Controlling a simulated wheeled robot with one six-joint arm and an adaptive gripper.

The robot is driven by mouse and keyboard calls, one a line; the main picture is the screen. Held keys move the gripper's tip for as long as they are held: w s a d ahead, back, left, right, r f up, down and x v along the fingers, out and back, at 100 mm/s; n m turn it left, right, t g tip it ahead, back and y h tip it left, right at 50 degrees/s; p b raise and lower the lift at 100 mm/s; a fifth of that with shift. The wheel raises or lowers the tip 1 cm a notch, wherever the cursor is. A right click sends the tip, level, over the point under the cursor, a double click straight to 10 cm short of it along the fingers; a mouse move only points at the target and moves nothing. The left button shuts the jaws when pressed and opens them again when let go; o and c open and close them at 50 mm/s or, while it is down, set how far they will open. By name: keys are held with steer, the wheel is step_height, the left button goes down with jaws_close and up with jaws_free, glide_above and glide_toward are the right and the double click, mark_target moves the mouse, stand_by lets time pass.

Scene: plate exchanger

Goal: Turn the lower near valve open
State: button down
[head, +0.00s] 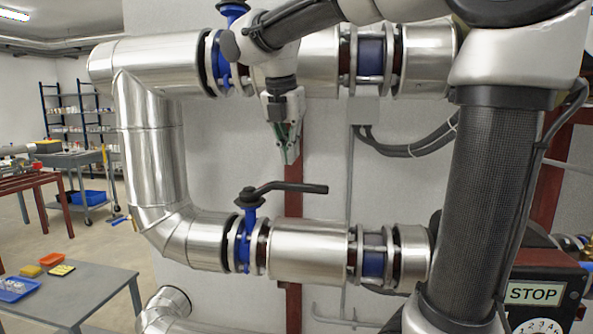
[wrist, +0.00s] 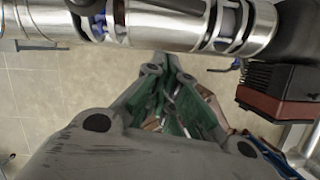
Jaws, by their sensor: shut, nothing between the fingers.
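The lower valve (head: 246,247) is a blue body between flanges on the lower silver pipe in the head view. Its black lever (head: 300,187) sits on top and points right, roughly along the pipe. My gripper (head: 290,160) points down in the head view, a little above the lever's middle in the picture. A gap shows between fingertips and lever; how far apart they are in depth I cannot tell. My gripper also shows in the wrist view (wrist: 168,72), its fingers together and empty. I cannot make out the lever in the wrist view.
An upper silver pipe (head: 425,58) runs behind my arm, with another blue valve (head: 222,60) at its left. A vertical silver pipe (head: 150,150) stands at the left. A STOP-labelled box (head: 533,293) is at lower right. A grey table (head: 85,295) stands lower left.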

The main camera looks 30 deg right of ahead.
steer(key=w+d+f, duration=0.2)
steer(key=f, duration=0.4)
steer(key=w+d+f+t+h, duration=0.1)
steer(key=w+d+f, duration=0.1)
steer(key=f, duration=0.3)
steer(key=shift+w+d+f+n, duration=0.4)
steer(key=shift+d, duration=0.35)
steer(key=shift+w+d, duration=0.8)
steer(key=shift+d, duration=0.35)
